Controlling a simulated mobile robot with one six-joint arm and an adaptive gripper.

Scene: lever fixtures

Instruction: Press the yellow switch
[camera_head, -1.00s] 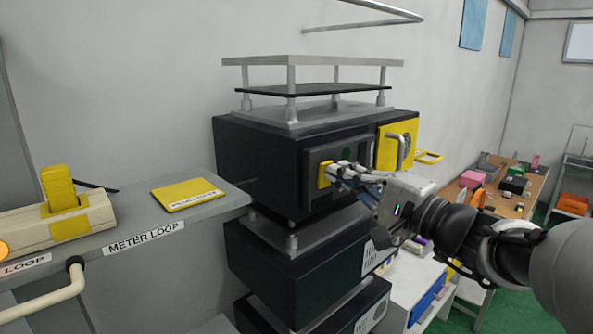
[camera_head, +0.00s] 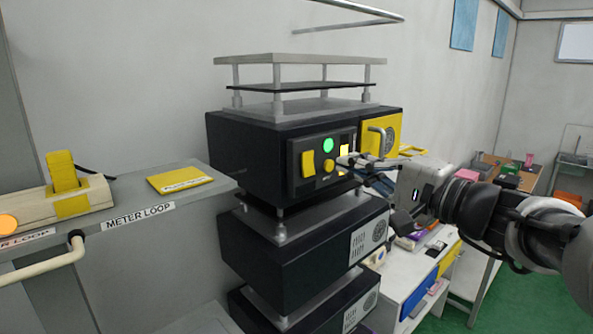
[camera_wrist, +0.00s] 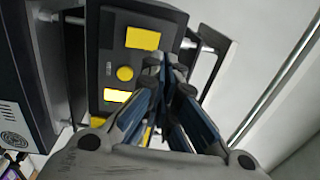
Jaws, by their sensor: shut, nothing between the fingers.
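The yellow switch (camera_head: 308,163) is a rectangular rocker on the left of the dark control panel on the top black unit. It also shows in the wrist view (camera_wrist: 142,38). A round green light (camera_head: 327,145) glows on the panel, with a round yellow button (camera_head: 328,166) below it. My gripper (camera_head: 346,161) is shut and empty, in front of the panel's right part. It is to the right of the switch and apart from it. In the wrist view, the shut fingers (camera_wrist: 166,65) partly cover the panel. A bright yellow strip (camera_wrist: 117,95) shows beside the round button.
A yellow panel with a handle (camera_head: 381,137) is on the unit's right face. Black units are stacked below. A grey shelf (camera_head: 205,172) at left bears a yellow plate (camera_head: 180,183) and a beige switch box (camera_head: 30,208). Workbenches stand behind my arm.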

